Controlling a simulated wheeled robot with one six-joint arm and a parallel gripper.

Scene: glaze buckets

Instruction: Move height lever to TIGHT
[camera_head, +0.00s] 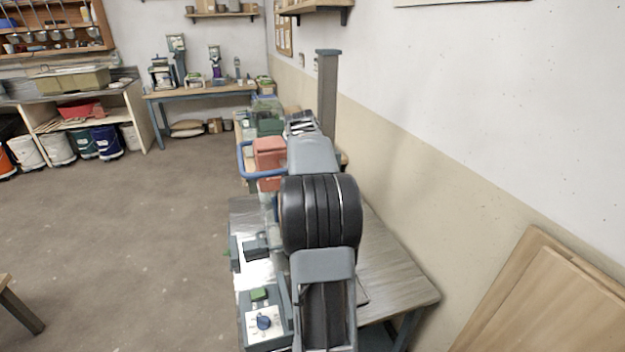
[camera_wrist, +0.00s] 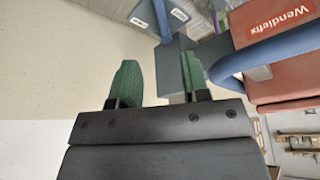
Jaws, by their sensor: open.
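My gripper (camera_wrist: 158,82) shows in the wrist view with two green fingertips, spread apart. A grey upright block (camera_wrist: 170,68) appears beyond the fingers, behind the right fingertip; I cannot tell whether they touch. A red housing marked "Wendlefix" (camera_wrist: 275,42) with a blue tube handle (camera_wrist: 262,55) is at the upper right. Two small white labels (camera_wrist: 138,22) are on a grey part at the top, too small to read. In the head view the red housing (camera_head: 270,150) and blue handle (camera_head: 243,158) stand beyond my arm, which hides my gripper. I cannot clearly identify the height lever.
A grey-topped table (camera_head: 395,270) stands beside my arm. A control box with a blue knob (camera_head: 264,322) and a green part (camera_head: 259,293) is at the front. A grey post (camera_head: 327,95) rises by the wall. Floor on the left is mostly clear; buckets (camera_head: 58,148) stand far left.

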